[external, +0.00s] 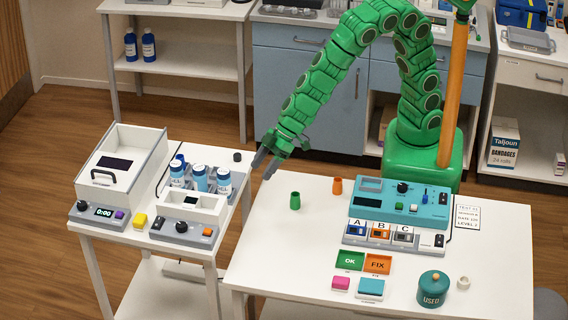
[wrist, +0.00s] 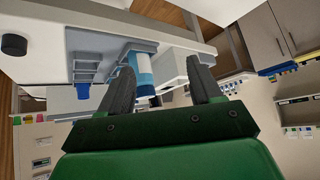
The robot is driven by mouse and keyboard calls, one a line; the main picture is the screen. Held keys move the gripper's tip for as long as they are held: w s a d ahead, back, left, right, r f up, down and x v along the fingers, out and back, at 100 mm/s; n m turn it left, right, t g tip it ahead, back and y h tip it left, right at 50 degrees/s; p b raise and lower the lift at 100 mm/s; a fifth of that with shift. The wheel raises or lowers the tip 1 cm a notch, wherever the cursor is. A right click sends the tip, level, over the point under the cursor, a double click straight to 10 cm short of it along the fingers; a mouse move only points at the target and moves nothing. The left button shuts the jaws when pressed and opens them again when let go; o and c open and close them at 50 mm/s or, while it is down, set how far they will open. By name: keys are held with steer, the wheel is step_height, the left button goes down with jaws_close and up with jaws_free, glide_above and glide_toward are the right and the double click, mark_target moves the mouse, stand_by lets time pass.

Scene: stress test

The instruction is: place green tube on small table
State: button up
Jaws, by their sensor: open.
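The green tube (external: 295,200) stands upright on the large white table (external: 268,245), near its far left part. The small table (external: 150,243) is the white one at the left, carrying several devices and bottles. My gripper (external: 265,168) is open and empty, hanging over the gap between the two tables, to the left of the green tube and apart from it. In the wrist view my gripper (wrist: 160,88) has its two dark fingers spread, with a blue and white bottle (wrist: 139,68) seen beyond them. The green tube does not show in the wrist view.
An orange tube (external: 337,186) stands right of the green one. A teal console (external: 400,204) and a teal pot (external: 433,290) are farther right.

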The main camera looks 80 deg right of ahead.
steer(key=s+d+f+m+h, duration=0.3)
steer(key=s+d+m+h, duration=0.25)
steer(key=s, duration=0.45)
glide_above(293, 197)
steer(key=s+d, duration=0.2)
steer(key=s, duration=0.1)
steer(key=shift+f, duration=2.75)
steer(key=shift+m+g+y, duration=0.25)
steer(key=shift+m+g, duration=0.1)
steer(key=shift+g, duration=0.05)
steer(key=shift+x, duration=3.9)
steer(key=shift+w+a+r, duration=0.1)
steer(key=shift+w, duration=0.05)
steer(key=c, duration=1.1)
steer(key=shift+c, duration=0.2)
step_height(293, 197, up, 10)
